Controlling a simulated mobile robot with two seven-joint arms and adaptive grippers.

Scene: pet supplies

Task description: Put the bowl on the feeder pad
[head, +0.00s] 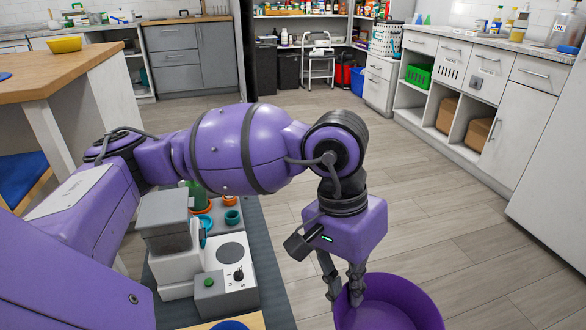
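A purple bowl (398,300) is at the bottom, right of centre, partly cut off by the lower edge of the head view. My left gripper (342,296) is shut on its near-left rim, with one finger outside the wall and one inside. The bowl hangs over the floor, right of the counter. A feeder-like machine (178,262) with a grey hopper stands on the counter to the left. A round grey pad (230,252), which looks like the feeder pad, lies on its white base and is bare. My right gripper is not in view.
A blue round thing (231,325) is at the bottom edge. The floor (290,115) is clear ahead.

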